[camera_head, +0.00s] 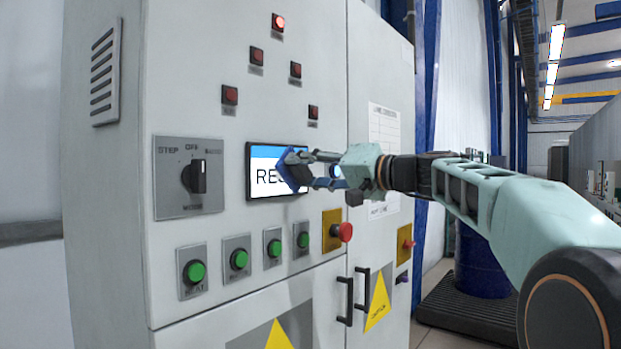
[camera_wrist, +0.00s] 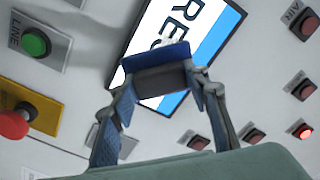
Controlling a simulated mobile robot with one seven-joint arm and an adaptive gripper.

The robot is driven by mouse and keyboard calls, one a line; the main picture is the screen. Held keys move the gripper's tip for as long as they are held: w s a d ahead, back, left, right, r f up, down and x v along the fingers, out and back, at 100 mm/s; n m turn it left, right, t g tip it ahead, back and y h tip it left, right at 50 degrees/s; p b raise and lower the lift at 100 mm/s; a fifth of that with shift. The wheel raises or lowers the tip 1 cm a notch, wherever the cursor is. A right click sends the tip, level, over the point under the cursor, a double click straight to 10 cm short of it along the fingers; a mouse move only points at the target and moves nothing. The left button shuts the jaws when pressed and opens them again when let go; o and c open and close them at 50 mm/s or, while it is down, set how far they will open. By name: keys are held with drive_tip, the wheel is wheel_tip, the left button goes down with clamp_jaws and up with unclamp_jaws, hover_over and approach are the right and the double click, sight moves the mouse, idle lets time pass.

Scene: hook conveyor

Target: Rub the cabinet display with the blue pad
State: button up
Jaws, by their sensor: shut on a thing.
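The cabinet display (camera_head: 262,187) is a dark-framed screen with a blue top band and dark letters on white, only partly readable. It also shows in the wrist view (camera_wrist: 173,28), rotated. My gripper (camera_head: 312,172) is shut on the blue pad (camera_head: 289,171), in front of the display's right part. In the wrist view, the blue pad (camera_wrist: 155,56), with a dark grey block behind it, sits between the two fingers of my gripper (camera_wrist: 160,84). The pad covers some letters. It is at or very close to the screen; I cannot tell whether it touches.
A rotary switch (camera_head: 198,178) is left of the display. Several green buttons (camera_head: 240,260) and a red mushroom button (camera_head: 342,232) are below it, and small red lamps (camera_head: 257,57) above. Black door handles (camera_head: 346,301) stick out lower down.

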sight(282, 172)
drive_tip(key=shift+s+a+b, duration=0.9)
drive_tip(key=shift+s+a, duration=0.05)
drive_tip(key=shift+s, duration=0.2)
drive_tip(key=shift+s+a+f+b, duration=0.15)
drive_tip(key=shift+s+a+b, duration=0.25)
drive_tip(key=shift+b, duration=0.15)
drive_tip(key=shift+s+a+b, duration=0.7)
drive_tip(key=shift+s+b, duration=0.15)
drive_tip(key=shift+s, duration=0.2)
drive_tip(key=shift+r, duration=0.2)
drive_tip(key=shift+s+d+f+b, duration=0.2)
drive_tip(key=shift+d+b, duration=0.15)
drive_tip(key=shift+d, duration=0.1)
drive_tip(key=shift+b+v, duration=1.1)
drive_tip(key=shift+v, duration=1.45)
drive_tip(key=shift+r, duration=0.15)
